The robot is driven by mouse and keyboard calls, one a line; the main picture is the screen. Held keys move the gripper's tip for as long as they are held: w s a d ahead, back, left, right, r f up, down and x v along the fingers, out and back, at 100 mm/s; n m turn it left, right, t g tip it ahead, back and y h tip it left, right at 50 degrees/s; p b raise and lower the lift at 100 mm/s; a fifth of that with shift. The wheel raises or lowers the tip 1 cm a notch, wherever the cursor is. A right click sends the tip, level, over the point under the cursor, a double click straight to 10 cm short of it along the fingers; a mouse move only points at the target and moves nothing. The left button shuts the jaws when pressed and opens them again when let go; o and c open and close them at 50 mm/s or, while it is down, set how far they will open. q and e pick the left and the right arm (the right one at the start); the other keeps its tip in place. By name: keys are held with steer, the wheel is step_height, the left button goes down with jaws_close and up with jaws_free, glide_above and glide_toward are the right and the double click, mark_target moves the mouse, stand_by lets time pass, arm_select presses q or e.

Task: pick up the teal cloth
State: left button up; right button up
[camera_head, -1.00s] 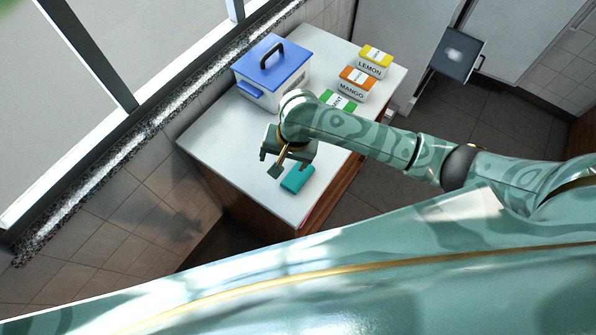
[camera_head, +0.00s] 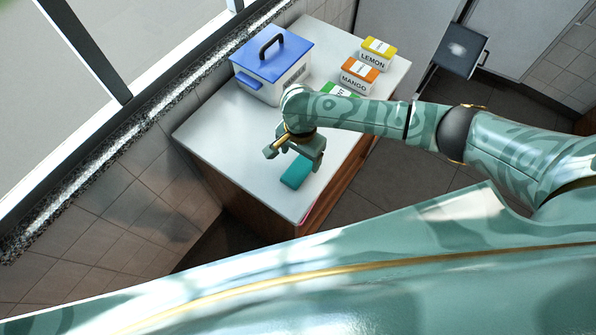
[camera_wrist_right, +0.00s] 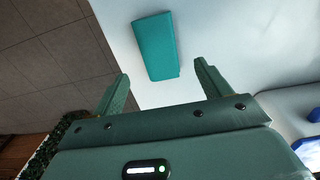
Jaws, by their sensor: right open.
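The teal cloth (camera_head: 296,171) is a folded rectangular block lying on the white counter top near its front end. My right gripper (camera_head: 293,160) is above the counter beside the cloth, with its fingers apart and nothing between them. In the right wrist view the cloth (camera_wrist_right: 156,46) lies beyond the two spread fingertips (camera_wrist_right: 161,70), roughly centred between them and not touching them. My left gripper is not in view.
A white box with a blue lid (camera_head: 272,60) stands at the back left of the counter (camera_head: 225,140). Lemon (camera_head: 376,54), mango (camera_head: 358,76) and green (camera_head: 340,90) packets stand at the right edge. A window sill (camera_head: 120,140) runs along the left.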

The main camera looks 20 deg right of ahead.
mark_target(300, 167)
step_height(300, 167, down, 5)
steer(key=b, duration=0.2)
steer(key=shift+b, duration=0.3)
steer(key=shift+r, duration=0.1)
steer(key=c, duration=1.1)
steer(key=shift+o, duration=0.2)
steer(key=shift+r+p, duration=0.4)
steer(key=shift+r, duration=0.2)
step_height(300, 167, up, 3)
steer(key=shift+s+d+p, duration=0.15)
steer(key=shift+p, duration=0.75)
steer(key=s+d+r+p, duration=0.5)
steer(key=s+d+r, duration=0.3)
steer(key=d, duration=0.2)
steer(key=shift+s+d+r, duration=0.2)
steer(key=shift+s+r, duration=0.15)
steer(key=shift+r, duration=0.05)
